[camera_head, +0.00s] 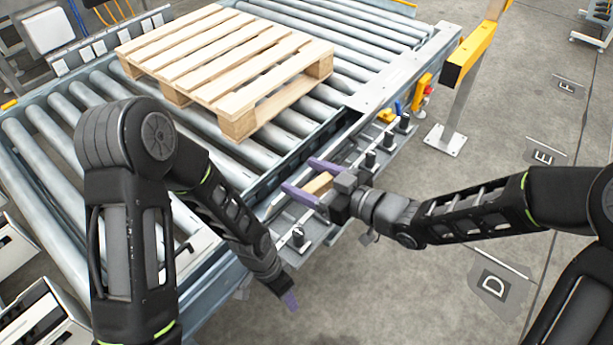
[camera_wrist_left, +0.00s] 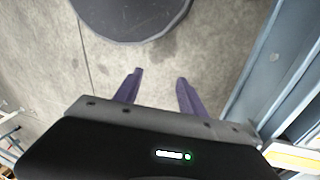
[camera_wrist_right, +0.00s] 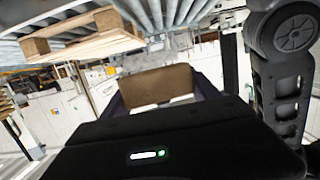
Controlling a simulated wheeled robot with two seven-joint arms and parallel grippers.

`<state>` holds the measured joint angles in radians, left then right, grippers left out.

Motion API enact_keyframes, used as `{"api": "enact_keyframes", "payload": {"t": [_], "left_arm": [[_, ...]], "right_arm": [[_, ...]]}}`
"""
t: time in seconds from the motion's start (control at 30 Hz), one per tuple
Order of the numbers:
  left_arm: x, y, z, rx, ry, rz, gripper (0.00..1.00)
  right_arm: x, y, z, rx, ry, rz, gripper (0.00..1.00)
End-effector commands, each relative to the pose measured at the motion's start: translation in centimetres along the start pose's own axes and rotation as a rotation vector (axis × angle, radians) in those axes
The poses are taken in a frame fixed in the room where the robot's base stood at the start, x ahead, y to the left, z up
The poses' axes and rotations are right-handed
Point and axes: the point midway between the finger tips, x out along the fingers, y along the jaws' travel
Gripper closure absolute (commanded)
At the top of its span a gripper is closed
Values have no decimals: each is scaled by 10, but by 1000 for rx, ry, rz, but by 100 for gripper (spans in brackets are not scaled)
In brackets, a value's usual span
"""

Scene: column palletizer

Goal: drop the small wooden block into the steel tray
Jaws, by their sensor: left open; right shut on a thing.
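My right gripper (camera_head: 299,175) is shut on the small wooden block (camera_head: 318,184), holding it between purple fingers beside the conveyor. In the right wrist view, the block (camera_wrist_right: 160,86) spans the space between the fingers. Below and around the right gripper, a grey metal, tray-like ledge (camera_head: 283,222) runs along the conveyor's side; the gripper partly hides it, and I cannot tell where the steel tray's edges are. My left gripper (camera_head: 290,300) hangs low, pointing down over the floor. In the left wrist view, its fingers (camera_wrist_left: 157,82) are apart with nothing between them.
A wooden pallet (camera_head: 215,60) lies on the roller conveyor (camera_head: 50,130). Black knobs (camera_head: 387,138) stand along the conveyor's side, with a red button (camera_head: 428,90) farther back. A yellow post (camera_head: 468,60) stands at the back right. The floor (camera_head: 400,290) in front is clear.

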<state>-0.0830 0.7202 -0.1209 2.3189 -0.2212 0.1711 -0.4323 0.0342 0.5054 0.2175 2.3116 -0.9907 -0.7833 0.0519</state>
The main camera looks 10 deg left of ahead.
Motion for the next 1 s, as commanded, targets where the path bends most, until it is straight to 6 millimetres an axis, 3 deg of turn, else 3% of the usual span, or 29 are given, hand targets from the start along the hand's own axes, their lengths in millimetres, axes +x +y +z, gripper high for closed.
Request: {"api": "enact_keyframes", "payload": {"t": [0.03, 0.1, 0.3, 0.77, 0.87, 1.0], "left_arm": [[20, 17, 12, -154, 26, 38, 52], [40, 34, 20, -367, 72, 69, 52], [61, 57, 34, -734, 142, 101, 52], [62, 59, 34, -786, 156, 101, 52], [62, 58, 34, -785, 156, 101, 52], [62, 58, 34, -785, 156, 100, 52]], "right_arm": [[0, 0, 0, 0, 0, 0, 69], [0, 0, 0, 0, 0, 0, 69], [0, 0, 0, 0, 0, 0, 69], [-1, 4, 0, 3, 0, 16, 69], [-6, 21, -1, 15, 0, 76, 69], [-23, 68, 1, 51, 0, 252, 69]]}}
